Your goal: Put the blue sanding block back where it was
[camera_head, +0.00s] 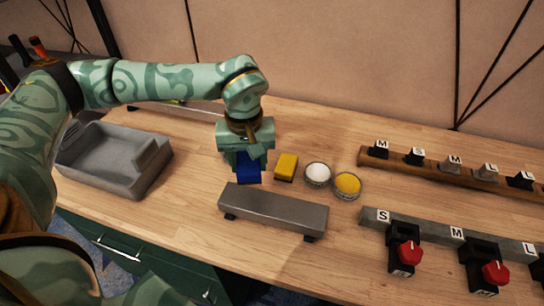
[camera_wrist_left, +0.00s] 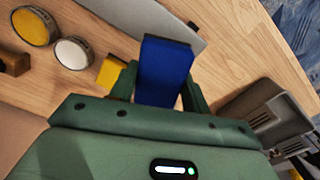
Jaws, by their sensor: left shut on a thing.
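The blue sanding block (camera_head: 248,168) is between the fingers of my left gripper (camera_head: 247,160) in the head view. The gripper is shut on it and points down at the wooden table, left of a yellow block (camera_head: 287,166). In the left wrist view the blue sanding block (camera_wrist_left: 164,72) stands out between the two green fingers of my left gripper (camera_wrist_left: 157,88). I cannot tell whether the block touches the table. My right gripper is not in view.
A grey slab on feet (camera_head: 274,209) lies in front of the gripper. Round tins of white (camera_head: 317,174) and yellow (camera_head: 347,185) stand to the right. A grey tray (camera_head: 117,158) is at the left. Racks with lettered labels (camera_head: 450,232) fill the right side.

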